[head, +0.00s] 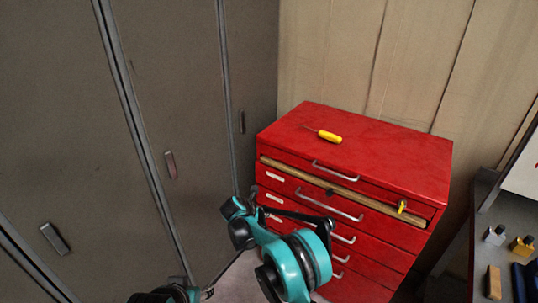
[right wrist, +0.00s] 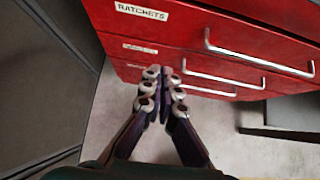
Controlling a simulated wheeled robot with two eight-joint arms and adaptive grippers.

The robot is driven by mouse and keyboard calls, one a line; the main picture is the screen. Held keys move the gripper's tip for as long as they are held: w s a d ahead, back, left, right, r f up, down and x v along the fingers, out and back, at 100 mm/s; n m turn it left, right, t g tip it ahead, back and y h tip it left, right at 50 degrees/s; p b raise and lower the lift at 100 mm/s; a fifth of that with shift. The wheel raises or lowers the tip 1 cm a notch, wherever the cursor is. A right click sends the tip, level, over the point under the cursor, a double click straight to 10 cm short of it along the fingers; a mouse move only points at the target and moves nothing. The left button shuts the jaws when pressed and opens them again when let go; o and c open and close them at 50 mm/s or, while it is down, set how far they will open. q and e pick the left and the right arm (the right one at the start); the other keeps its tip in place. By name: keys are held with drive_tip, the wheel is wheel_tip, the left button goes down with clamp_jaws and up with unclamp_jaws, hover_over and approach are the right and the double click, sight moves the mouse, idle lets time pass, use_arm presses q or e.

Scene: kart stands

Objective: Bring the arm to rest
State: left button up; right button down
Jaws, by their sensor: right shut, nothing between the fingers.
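My right arm (head: 310,262), teal and black, comes up from the bottom of the head view in front of a red drawer cabinet (head: 400,155). In the right wrist view my right gripper (right wrist: 163,76) is shut with its fingertips together and nothing between them. It is in front of the cabinet's lower left drawers, over grey floor, and seems clear of the handles. My left gripper does not show; a dark and teal arm part is at the bottom left of the head view.
A yellow-handled screwdriver (head: 330,136) lies on the cabinet top. Grey lockers (head: 170,110) stand close on the left. A dark bench (head: 465,235) with small blocks stands at the right. Drawer handles (right wrist: 260,55) stick out from the cabinet. Floor shows below the gripper.

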drive_tip(key=s+d+r+m+g+y, duration=0.1)
drive_tip(key=s+d+r+m, duration=0.6)
drive_tip(key=s+r, duration=0.25)
drive_tip(key=s+d+r+m+y, duration=0.2)
drive_tip(key=s+d+r+m, duration=0.55)
drive_tip(key=r, duration=0.25)
drive_tip(key=s+d+f+m+y, duration=0.1)
drive_tip(key=s+d+m, duration=0.1)
drive_tip(key=s+m, duration=0.5)
drive_tip(key=s+d+f+m+y, duration=0.1)
drive_tip(key=s+m, duration=0.6)
drive_tip(key=s, duration=0.9)
drive_tip(key=shift+s+d+f+m+t, duration=0.2)
drive_tip(key=shift+d+m+t, duration=0.2)
drive_tip(key=shift+d, duration=0.45)
